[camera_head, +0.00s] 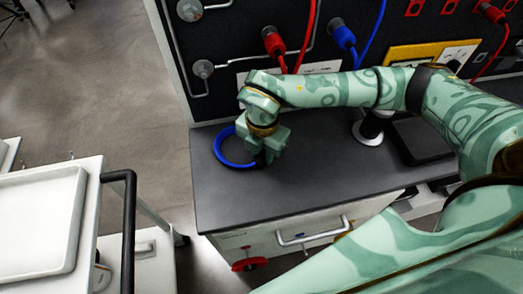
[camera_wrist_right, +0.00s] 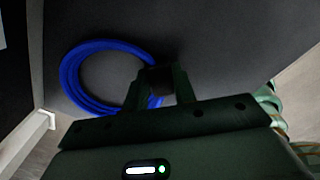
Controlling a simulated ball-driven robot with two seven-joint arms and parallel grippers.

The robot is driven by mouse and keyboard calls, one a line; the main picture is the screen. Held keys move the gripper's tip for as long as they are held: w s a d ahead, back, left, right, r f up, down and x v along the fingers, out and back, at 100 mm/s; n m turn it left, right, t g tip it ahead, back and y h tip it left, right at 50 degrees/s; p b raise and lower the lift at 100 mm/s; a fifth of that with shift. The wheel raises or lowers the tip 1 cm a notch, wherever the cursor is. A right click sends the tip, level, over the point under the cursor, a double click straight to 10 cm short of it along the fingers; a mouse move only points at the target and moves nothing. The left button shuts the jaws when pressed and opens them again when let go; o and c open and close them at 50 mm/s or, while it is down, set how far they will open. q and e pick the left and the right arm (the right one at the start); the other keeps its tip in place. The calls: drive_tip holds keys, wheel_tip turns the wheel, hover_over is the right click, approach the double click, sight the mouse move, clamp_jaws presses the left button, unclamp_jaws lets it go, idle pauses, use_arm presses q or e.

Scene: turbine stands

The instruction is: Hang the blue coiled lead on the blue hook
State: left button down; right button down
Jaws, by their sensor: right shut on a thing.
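The blue coiled lead (camera_head: 217,150) is a ring on the dark bench top, near its left end. My right gripper (camera_head: 262,160) is at the ring's right side, low over the bench, and shut on the lead. In the right wrist view the lead (camera_wrist_right: 68,75) loops out to the left of the fingers (camera_wrist_right: 157,90), and a dark piece shows between them. I cannot tell whether the coil touches the bench. I cannot make out a blue hook. My left gripper is out of view.
The grey-black bench top (camera_head: 290,190) is clear in front. A black panel behind carries red plugs (camera_head: 274,42) and a blue plug (camera_head: 343,36) with cables. A white cart (camera_head: 40,225) stands at left.

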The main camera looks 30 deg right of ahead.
drive_tip(key=c, duration=1.1)
unclamp_jaws()
drive_tip(key=shift+c, duration=0.2)
use_arm(q)
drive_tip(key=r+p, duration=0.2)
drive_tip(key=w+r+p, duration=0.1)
drive_tip(key=p, duration=0.1)
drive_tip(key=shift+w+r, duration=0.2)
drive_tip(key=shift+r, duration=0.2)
use_arm(e)
wheel_tip(320, 180, up, 12)
drive_tip(key=shift+r, duration=0.1)
